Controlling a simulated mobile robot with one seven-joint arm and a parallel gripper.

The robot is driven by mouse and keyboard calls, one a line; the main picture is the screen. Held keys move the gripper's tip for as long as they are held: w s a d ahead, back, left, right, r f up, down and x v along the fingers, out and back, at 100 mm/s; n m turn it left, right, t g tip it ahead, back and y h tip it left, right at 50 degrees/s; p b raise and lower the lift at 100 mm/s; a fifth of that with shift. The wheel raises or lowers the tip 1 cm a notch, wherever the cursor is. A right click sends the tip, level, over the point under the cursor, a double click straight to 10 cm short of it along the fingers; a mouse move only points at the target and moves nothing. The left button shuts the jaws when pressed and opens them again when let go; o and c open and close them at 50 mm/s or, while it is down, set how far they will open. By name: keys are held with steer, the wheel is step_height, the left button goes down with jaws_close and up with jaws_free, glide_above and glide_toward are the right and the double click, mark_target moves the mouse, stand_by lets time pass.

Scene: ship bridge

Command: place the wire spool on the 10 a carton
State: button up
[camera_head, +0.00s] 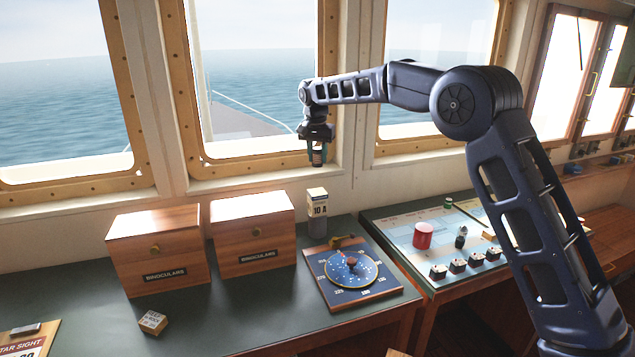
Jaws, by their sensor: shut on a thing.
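My gripper (317,150) hangs pointing down in front of the window post, at the end of my outstretched arm. It is shut on a small dark piece with a brownish band, which I take to be the wire spool (317,158). The fingers hide much of it. The 10 A carton (318,210) stands upright on the dark green counter below, with a pale upper part and a grey lower part. The held spool is above the carton in the picture, with a clear gap between them.
Two wooden binoculars boxes (158,250) (252,233) stand left of the carton. A blue star-dial board (353,275) lies in front of it. A small labelled block (153,322) lies front left. A red cylinder (422,235) and several small items sit on the chart table (460,215) at right.

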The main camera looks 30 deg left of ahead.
steer(key=shift+f, duration=4.75)
steer(key=shift+f, duration=0.15)
steer(key=o, duration=1)
steer(key=r, duration=0.4)
steer(key=s+r, duration=0.1)
steer(key=r, duration=0.7)
steer(key=shift+s+d+r, duration=0.15)
steer(key=shift+s, duration=0.05)
